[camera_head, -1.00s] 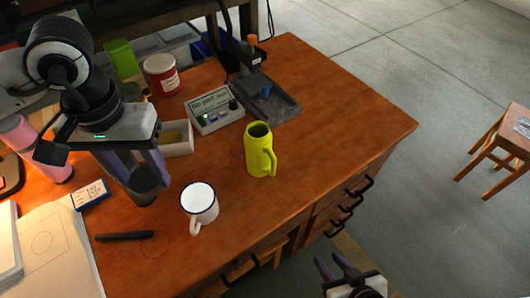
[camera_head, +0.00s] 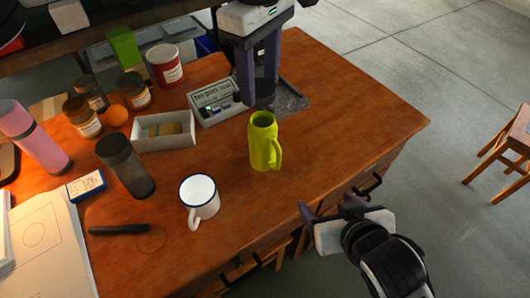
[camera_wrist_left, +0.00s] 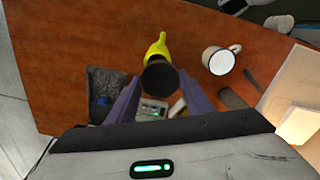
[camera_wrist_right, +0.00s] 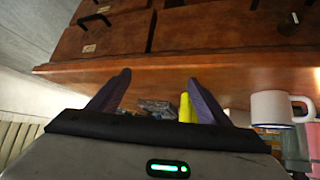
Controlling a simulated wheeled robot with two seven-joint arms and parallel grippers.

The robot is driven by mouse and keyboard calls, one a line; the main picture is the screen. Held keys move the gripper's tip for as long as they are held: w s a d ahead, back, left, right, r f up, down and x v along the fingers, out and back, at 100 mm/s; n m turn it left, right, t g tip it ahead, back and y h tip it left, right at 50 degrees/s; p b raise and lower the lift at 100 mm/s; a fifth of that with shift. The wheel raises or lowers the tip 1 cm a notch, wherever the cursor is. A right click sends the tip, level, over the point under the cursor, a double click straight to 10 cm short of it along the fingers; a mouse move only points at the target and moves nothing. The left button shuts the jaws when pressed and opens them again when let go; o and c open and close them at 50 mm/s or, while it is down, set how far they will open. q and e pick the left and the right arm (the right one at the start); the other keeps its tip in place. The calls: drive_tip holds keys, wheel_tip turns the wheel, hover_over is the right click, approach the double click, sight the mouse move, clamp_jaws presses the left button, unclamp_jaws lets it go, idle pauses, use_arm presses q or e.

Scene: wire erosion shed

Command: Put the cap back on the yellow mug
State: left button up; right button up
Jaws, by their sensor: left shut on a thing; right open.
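The yellow mug (camera_head: 265,146) stands upright on the table with its top open and its handle toward the right. It also shows in the left wrist view (camera_wrist_left: 159,46). My left gripper (camera_head: 257,92) is shut on a dark round cap (camera_wrist_left: 160,77), held above the table behind the yellow mug in the head view. The cap is apart from the mug and partly hidden by the fingers. My right gripper (camera_head: 330,207) is open and empty off the table's front right edge. A strip of yellow (camera_wrist_right: 185,108) shows between its fingers in the right wrist view.
A white enamel mug (camera_head: 199,202) stands left of the yellow mug. A dark tumbler (camera_head: 125,167), a white open box (camera_head: 163,142) and a small instrument (camera_head: 214,102) stand around it. A dark tray (camera_head: 290,100) lies behind. The table right of the yellow mug is clear.

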sight(267, 149)
use_arm(q)
drive_tip(key=shift+w+d+r, duration=0.15)
drive_tip(key=shift+w+r, duration=0.05)
drive_tip(key=shift+w, duration=0.05)
use_arm(e)
drive_tip(key=w+a+r+n+t+y, duration=0.1)
drive_tip(key=w+a+r+t+y, duration=0.2)
drive_tip(key=a+r, duration=0.4)
drive_tip(key=a, duration=0.2)
drive_tip(key=shift+w+a+r+n+t, duration=0.2)
drive_tip(key=shift+w+a+n+t, duration=0.1)
drive_tip(key=shift+w+a+t, duration=0.1)
drive_tip(key=x, duration=1.2)
drive_tip(key=shift+c, duration=0.2)
drive_tip(key=c, duration=1.6)
use_arm(q)
drive_tip(key=shift+f, duration=2.5)
use_arm(e)
drive_tip(key=shift+o, duration=0.2)
